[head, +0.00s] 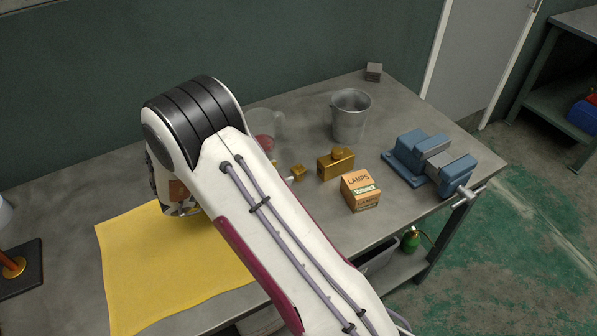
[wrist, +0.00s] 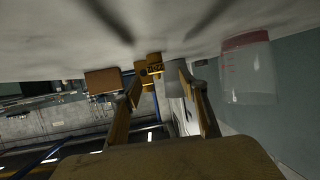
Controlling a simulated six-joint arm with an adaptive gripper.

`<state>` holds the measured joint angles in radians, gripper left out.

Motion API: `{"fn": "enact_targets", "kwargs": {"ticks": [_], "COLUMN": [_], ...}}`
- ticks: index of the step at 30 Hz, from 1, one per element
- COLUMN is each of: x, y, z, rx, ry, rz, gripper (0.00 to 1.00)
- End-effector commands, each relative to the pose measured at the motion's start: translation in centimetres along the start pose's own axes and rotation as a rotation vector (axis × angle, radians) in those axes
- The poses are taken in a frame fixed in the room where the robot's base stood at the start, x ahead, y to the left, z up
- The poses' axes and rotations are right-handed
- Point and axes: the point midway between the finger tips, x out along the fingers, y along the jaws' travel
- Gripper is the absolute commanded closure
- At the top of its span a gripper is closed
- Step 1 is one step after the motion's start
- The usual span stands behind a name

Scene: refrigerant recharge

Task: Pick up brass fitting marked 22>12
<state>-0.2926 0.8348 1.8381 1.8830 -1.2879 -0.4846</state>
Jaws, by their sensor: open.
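In the head view a small brass fitting (head: 298,172) with a pale end lies on the grey workbench. A larger brass fitting (head: 335,165), a block with a rounded knob on top, stands just right of it. In the wrist view, which is upside down, brass pieces (wrist: 150,70) with a dark hole and dark marking show beyond the fingertips; they overlap, and the marking is too small to read surely. My gripper (wrist: 163,97) is open and empty, apart from the brass. In the head view my arm hides the gripper.
A LAMPS box (head: 361,192) stands close in front of the larger fitting. A metal bucket (head: 350,115) and a clear plastic cup (head: 266,130) with red stand behind. A blue vise (head: 430,163) is at right. A yellow cloth (head: 165,270) covers the bench at left.

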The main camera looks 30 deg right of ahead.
Motion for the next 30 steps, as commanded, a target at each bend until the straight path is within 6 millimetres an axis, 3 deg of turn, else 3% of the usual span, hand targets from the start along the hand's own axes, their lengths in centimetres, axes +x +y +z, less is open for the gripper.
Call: {"fn": "enact_targets", "kwargs": {"ticks": [11,24,30], "x": [0.3,4.5,5.2], "y": [0.1,0.8,0.8], "z": [0.0,-0.4,-0.4], "rx": [0.000,0.000,0.001], "ry": [0.000,-0.001,-0.001], "rz": [0.001,0.003,0.001], "gripper": [0.57,0.57,0.57]}}
